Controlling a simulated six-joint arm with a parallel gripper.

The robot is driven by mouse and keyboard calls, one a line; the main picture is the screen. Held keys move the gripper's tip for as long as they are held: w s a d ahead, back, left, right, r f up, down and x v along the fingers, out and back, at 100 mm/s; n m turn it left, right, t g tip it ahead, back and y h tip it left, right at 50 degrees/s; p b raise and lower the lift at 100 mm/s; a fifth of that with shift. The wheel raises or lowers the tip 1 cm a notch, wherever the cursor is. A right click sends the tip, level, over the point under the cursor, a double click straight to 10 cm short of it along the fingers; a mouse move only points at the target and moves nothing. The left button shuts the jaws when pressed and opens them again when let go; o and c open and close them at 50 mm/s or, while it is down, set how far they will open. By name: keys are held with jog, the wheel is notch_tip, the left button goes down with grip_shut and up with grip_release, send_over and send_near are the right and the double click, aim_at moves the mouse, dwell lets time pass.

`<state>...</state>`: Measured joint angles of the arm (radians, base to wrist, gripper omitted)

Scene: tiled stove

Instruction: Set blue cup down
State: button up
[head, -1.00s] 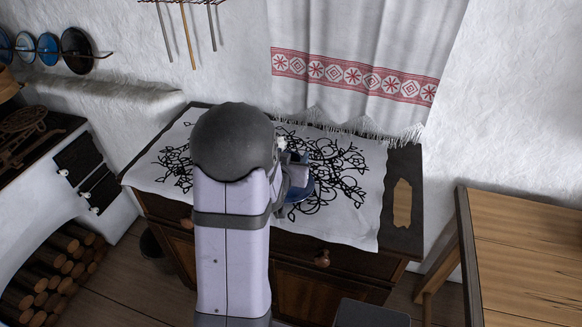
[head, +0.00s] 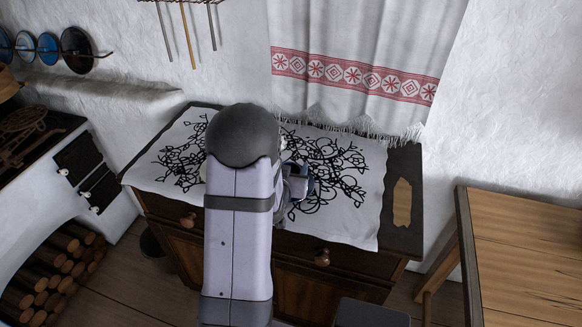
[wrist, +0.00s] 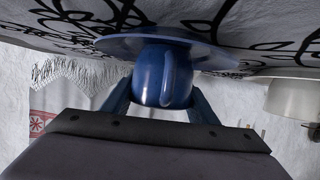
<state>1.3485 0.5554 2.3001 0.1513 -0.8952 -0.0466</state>
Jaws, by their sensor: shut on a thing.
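The blue cup (wrist: 152,78) is between the two fingers of my gripper (wrist: 162,98) in the wrist view, which shows the scene upside down. My gripper is shut on it, and its handle faces the camera. A blue saucer (wrist: 112,46) lies at the cup's base on the patterned cloth; I cannot tell whether cup and saucer touch. In the head view my gripper (head: 297,184) is low over the right half of the white cloth (head: 362,205). My arm and gripper hide the cup there, and only a blue edge shows.
The cloth covers a dark wooden chest (head: 402,225). A white vessel (wrist: 292,97) stands on the cloth to one side in the wrist view. A small wooden board (head: 402,203) lies at the chest's right end. A fringed towel (head: 350,90) hangs behind. The cloth's right part is clear.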

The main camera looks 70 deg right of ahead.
jog(key=o, duration=1.1)
jog(key=shift+r+p, duration=0.2)
jog(key=shift+p, duration=0.1)
jog(key=v, duration=0.6)
jog(key=shift+r, duration=0.2)
jog(key=shift+a+r+p, duration=0.1)
jog(key=shift+a+p, duration=0.6)
jog(key=shift+p, duration=0.05)
jog(key=shift+s, duration=0.1)
